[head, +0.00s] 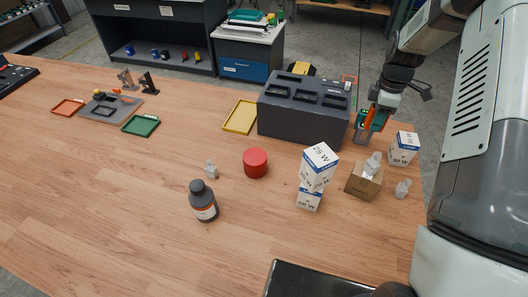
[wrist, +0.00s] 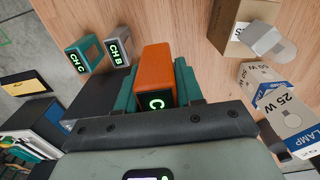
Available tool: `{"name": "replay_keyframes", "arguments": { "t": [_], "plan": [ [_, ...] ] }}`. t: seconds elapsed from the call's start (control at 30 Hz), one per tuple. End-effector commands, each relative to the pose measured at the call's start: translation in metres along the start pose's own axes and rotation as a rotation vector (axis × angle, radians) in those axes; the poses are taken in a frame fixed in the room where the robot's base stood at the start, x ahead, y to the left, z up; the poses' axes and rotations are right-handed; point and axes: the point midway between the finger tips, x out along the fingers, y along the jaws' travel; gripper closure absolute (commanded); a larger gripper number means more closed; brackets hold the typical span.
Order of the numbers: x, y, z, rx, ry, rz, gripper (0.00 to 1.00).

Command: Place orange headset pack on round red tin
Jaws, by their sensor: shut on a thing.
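The orange headset pack (wrist: 156,68) sits between the teal fingers of my gripper (wrist: 160,88) in the wrist view, its lit label partly hidden. In the head view my gripper (head: 370,122) is at the right end of the dark grey dock, with the orange pack (head: 371,115) showing between its fingers. I cannot tell whether the pack touches anything below. The round red tin (head: 255,162) stands upright on the table, left of my gripper and nearer the camera. Its top looks bare. The tin is not visible in the wrist view.
The dark grey slotted dock (head: 305,118) stands behind the tin. White bulb boxes (head: 318,168), a brown carton (head: 364,183) and another white box (head: 403,150) stand to the right. A dark bottle (head: 203,203) and a small grey piece (head: 211,169) are left of the tin.

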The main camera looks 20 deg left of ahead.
Motion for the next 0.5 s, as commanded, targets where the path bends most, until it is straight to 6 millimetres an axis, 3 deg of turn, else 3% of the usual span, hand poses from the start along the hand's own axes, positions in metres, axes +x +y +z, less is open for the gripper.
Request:
{"name": "replay_keyframes", "arguments": {
  "t": [0.1, 0.3, 0.4, 0.5],
  "plan": [
    [-0.034, 0.001, 0.001, 0.001, 0.0, 0.005, 1.0],
    [-0.075, 0.0, 0.0, 0.0, -0.001, 0.003, 1.0],
    [-0.09, 0.0, -0.002, -0.006, 0.0, 0.002, 1.0],
    [-0.087, -0.004, -0.023, -0.092, 0.001, -0.003, 1.0]
  ]
}}
